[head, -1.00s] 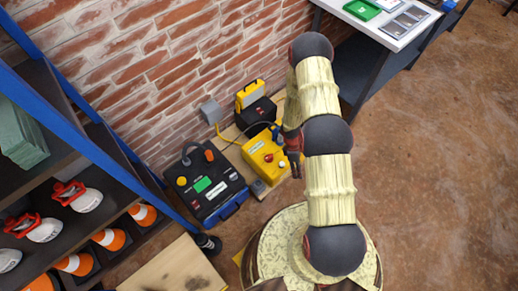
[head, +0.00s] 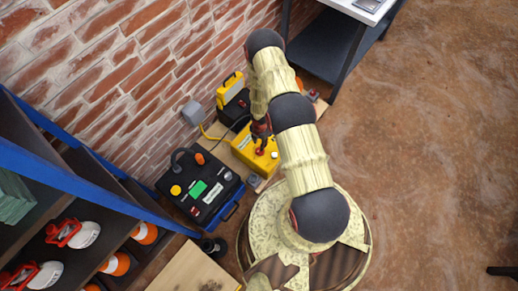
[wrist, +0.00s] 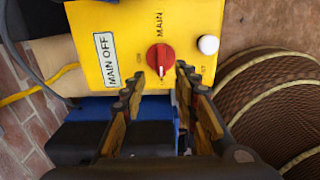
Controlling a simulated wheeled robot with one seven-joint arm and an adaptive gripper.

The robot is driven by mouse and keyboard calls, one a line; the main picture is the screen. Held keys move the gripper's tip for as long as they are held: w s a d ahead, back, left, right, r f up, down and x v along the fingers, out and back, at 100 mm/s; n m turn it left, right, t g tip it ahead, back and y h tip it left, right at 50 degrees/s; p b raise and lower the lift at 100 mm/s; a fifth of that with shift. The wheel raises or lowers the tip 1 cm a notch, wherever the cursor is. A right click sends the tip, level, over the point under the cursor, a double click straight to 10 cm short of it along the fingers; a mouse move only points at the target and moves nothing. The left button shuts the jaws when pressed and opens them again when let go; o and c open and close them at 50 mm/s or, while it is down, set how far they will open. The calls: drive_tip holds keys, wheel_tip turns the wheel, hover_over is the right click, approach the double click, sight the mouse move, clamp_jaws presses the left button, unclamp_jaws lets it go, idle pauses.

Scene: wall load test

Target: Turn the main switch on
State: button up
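The main switch is a round red knob (wrist: 161,59) with a pale line, on the top of a yellow box (wrist: 120,20). A white label (wrist: 107,60) on the box reads MAIN OFF, and MAIN is printed beside the knob. The yellow box also shows in the head view (head: 246,153), partly hidden by my arm. My gripper (wrist: 160,84) is open and empty, with its fingers apart just short of the knob in the wrist view. I cannot tell whether they touch it. In the head view my gripper (head: 262,134) is over the box.
A white button (wrist: 208,44) is close to the knob on the right. A black case (head: 203,188) with coloured controls stands left of the yellow box. A yellow-and-black unit (head: 231,92) stands behind, by the brick wall. Shelves fill the left; the floor at right is mostly clear.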

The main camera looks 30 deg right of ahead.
wheel_tip(320, 180, down, 7)
drive_tip(key=b, duration=0.3)
drive_tip(key=shift+s, duration=0.1)
drive_tip(key=shift+c, duration=0.6)
clamp_jaws()
